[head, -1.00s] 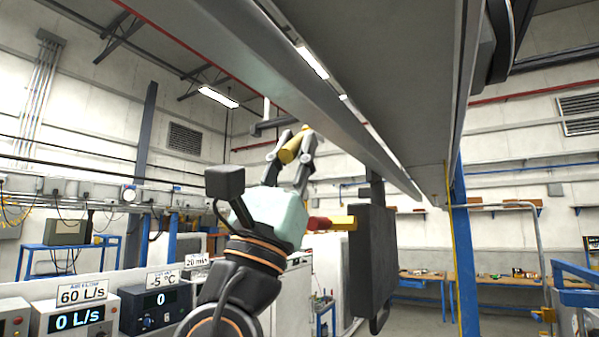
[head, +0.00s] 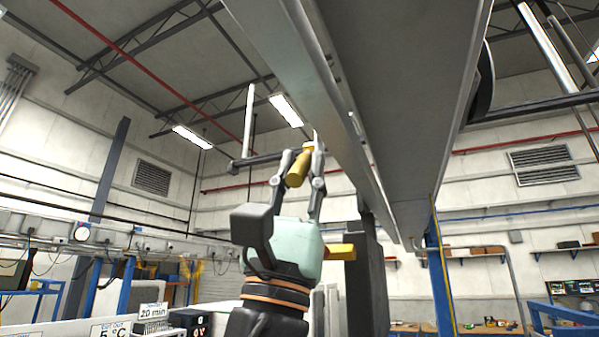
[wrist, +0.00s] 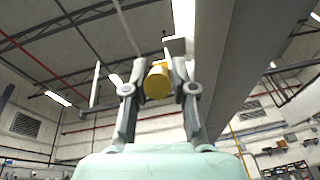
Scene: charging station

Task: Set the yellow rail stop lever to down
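The yellow rail stop lever (head: 298,169) is a short yellow cylinder beside the underside of the overhead rail. It also shows in the wrist view (wrist: 157,83), end-on and close to the camera. My gripper (head: 302,162) reaches up from below, with one finger on each side of the lever. In the wrist view, my gripper (wrist: 160,72) has its fingers drawn in to about the lever's width and appears shut on it. The fingertips partly hide the lever's upper end and mount. The lever slants in the head view; its exact setting is hard to read.
The long grey overhead rail beam (head: 375,90) runs close to the right of my gripper. A second yellow handle (head: 341,252) sticks out lower down, beside a dark upright panel (head: 368,275). Open air lies to the left of my gripper.

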